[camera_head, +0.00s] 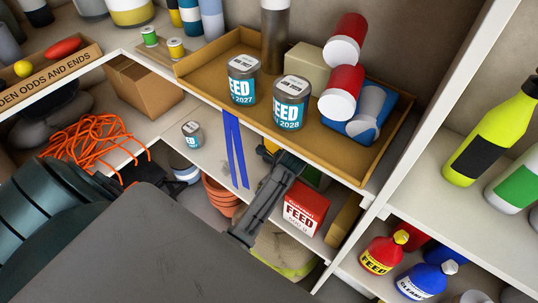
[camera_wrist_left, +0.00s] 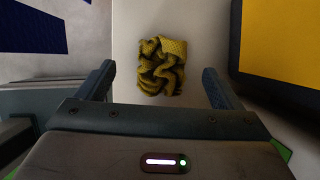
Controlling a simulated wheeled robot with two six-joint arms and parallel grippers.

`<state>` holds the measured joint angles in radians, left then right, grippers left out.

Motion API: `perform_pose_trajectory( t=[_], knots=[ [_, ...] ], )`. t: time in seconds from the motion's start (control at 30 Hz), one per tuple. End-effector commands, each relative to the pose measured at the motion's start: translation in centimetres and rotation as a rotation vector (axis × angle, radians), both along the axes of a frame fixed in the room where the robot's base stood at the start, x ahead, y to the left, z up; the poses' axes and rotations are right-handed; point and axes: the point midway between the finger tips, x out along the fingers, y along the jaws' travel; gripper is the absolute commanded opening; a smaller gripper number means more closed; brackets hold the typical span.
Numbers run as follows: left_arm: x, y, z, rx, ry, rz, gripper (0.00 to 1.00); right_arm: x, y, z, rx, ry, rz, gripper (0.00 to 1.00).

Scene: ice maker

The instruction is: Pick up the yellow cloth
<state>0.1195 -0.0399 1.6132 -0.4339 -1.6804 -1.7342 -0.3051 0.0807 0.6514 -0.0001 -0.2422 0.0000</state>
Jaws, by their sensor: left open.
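A crumpled yellow cloth (camera_wrist_left: 161,67) lies on a pale surface in the left wrist view. It appears between the two fingers of my left gripper (camera_wrist_left: 158,73), which is open and empty. The cloth seems to lie beyond the fingertips, with no visible contact. In the head view my left gripper (camera_head: 272,195) reaches into the lower shelf. A small yellow patch shows just beyond it there, but I cannot tell if it is the cloth. My right gripper is not in view.
A blue strap (camera_head: 235,150) hangs left of the gripper. A red feed box (camera_head: 305,210) and stacked terracotta pots (camera_head: 221,194) stand close by. Above is a tray (camera_head: 222,50) with feed cans. A yellow-orange surface (camera_wrist_left: 285,45) borders the cloth's right side.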

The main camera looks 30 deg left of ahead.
Motion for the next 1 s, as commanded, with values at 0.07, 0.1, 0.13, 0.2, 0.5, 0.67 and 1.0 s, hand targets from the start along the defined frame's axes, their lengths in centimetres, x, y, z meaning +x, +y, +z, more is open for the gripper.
perform_pose_trajectory(
  t=[0.07,0.1,0.13,0.2,0.5,0.67,1.0],
  knots=[
    [0.0,0.2,-0.5,0.0,0.001,0.001,0.88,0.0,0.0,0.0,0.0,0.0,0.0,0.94],
    [0.0,0.3,-0.7,-0.001,0.001,0.001,0.88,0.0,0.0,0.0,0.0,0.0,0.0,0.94],
    [0.0,0.4,-0.9,-0.001,0.001,0.001,0.88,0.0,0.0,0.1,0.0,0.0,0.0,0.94],
    [0.1,0.6,-1.8,0.0,0.002,0.002,0.88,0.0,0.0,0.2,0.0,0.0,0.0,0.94],
    [0.4,1.7,-5.4,-0.001,-0.001,0.002,0.88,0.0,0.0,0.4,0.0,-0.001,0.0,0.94],
    [0.4,1.7,-5.5,-0.001,-0.003,0.002,0.88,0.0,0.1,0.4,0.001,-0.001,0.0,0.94],
    [0.4,1.7,-5.5,-0.001,-0.002,0.002,0.41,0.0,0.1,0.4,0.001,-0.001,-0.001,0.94]
  ],
)
